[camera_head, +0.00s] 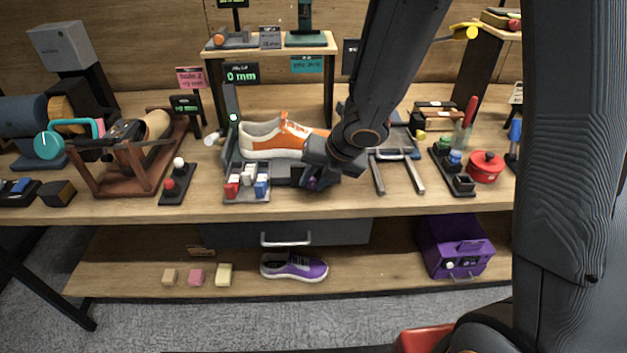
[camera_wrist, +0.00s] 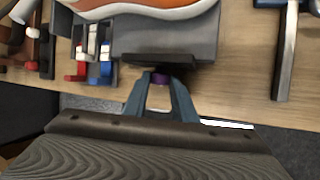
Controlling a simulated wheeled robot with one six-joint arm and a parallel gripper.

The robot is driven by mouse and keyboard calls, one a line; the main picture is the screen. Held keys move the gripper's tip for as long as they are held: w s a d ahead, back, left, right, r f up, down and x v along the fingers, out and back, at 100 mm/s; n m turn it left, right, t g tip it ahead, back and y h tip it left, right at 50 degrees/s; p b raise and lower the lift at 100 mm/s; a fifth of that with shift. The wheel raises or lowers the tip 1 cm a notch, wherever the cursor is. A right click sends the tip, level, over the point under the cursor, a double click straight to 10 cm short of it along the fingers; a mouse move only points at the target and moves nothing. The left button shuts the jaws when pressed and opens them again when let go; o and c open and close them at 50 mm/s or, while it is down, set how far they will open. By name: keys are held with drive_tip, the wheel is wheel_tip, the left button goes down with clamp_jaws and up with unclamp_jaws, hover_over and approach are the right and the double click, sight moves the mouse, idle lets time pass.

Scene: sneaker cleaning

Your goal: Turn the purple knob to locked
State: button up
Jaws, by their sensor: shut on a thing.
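The purple knob (camera_wrist: 161,78) shows in the wrist view on the front of a dark grey device (camera_wrist: 165,45), below an orange and white sneaker (camera_wrist: 165,8). My gripper (camera_wrist: 160,84) is shut on the knob, with one blue-grey finger on each side of it. In the head view my gripper (camera_head: 313,182) is at the device's front side near the table's front edge, and it hides most of the knob. The same sneaker (camera_head: 272,140) rests on the device. Which way the knob points, and any lock marking, cannot be made out.
A tray of red, white and blue blocks (camera_head: 247,186) stands close left of my gripper. A grey U-shaped metal frame (camera_head: 395,160) lies to its right. A drawer handle (camera_head: 285,240) is below the tabletop. A purple sneaker (camera_head: 294,266) and purple box (camera_head: 458,247) are on the lower shelf.

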drive_tip(key=y+b, duration=0.1)
drive_tip(key=m+y+b, duration=0.1)
drive_tip(key=y, duration=0.1)
drive_tip(key=d+f+y+b, duration=0.1)
drive_tip(key=y+b, duration=0.1)
drive_tip(key=shift+d+f+t, duration=0.1)
drive_tip(key=shift+t, duration=0.3)
drive_tip(key=y+b, duration=0.1)
drive_tip(key=m+y+b, duration=0.1)
drive_tip(key=b, duration=0.1)
drive_tip(key=shift+d+f+t+y, duration=0.1)
drive_tip(key=shift+f+t+y, duration=0.1)
drive_tip(key=shift+t+y, duration=0.15)
drive_tip(key=shift+y+b, duration=0.85)
drive_tip(key=shift+b, duration=0.1)
drive_tip(key=shift+m, duration=0.3)
drive_tip(key=o, duration=1)
drive_tip(key=shift+o, duration=0.2)
drive_tip(key=shift+r, duration=0.1)
